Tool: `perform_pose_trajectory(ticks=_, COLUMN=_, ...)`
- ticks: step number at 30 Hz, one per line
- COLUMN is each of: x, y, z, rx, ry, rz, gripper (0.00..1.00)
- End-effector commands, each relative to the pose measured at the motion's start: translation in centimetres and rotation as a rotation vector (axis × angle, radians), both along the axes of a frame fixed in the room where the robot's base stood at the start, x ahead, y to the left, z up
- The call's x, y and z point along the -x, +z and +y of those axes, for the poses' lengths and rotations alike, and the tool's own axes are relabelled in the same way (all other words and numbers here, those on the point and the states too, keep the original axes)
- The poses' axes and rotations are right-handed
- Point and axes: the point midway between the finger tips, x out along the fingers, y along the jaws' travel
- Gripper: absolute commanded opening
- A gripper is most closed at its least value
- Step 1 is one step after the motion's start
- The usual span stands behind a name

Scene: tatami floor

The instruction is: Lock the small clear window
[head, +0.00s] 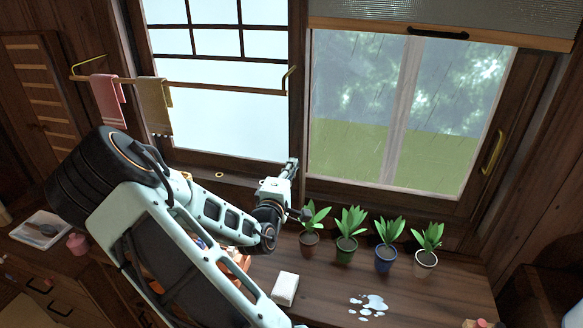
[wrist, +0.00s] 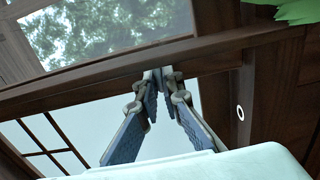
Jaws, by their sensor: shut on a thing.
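The clear window (head: 400,110) is at the right in the head view, with rain, grass and trees behind its glass. A brass handle (head: 493,152) is on its right side. In the wrist view, the clear glass (wrist: 100,35) shows at the upper left, above a dark wooden frame bar (wrist: 215,55). My gripper (head: 291,164) is at the wooden post between the two windows, near their lower edge. In the wrist view my gripper (wrist: 163,76) has its fingertips close together on a small part at the frame. The fingers mostly hide that part, so its shape is unclear.
Several potted plants (head: 347,228) stand on the counter (head: 455,290) below the clear window, close to my wrist. A white box (head: 285,288) and a pale spill (head: 368,304) are nearer. A rail with towels (head: 107,100) crosses the frosted window (head: 215,120) at left.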

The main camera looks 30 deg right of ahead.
Motion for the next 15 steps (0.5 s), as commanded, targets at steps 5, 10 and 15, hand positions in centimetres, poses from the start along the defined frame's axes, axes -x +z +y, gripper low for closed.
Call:
perform_pose_trajectory(ticks=5, x=0.02, y=-0.04, z=0.01, rx=0.001, ry=0.0, rz=0.003, gripper=0.0)
perform_pose_trajectory(ticks=10, x=0.02, y=-0.04, z=0.01, rx=0.001, ry=0.0, rz=0.002, gripper=0.24)
perform_pose_trajectory(ticks=15, x=0.01, y=-0.03, z=0.0, rx=0.0, ry=0.0, rz=0.001, gripper=0.24)
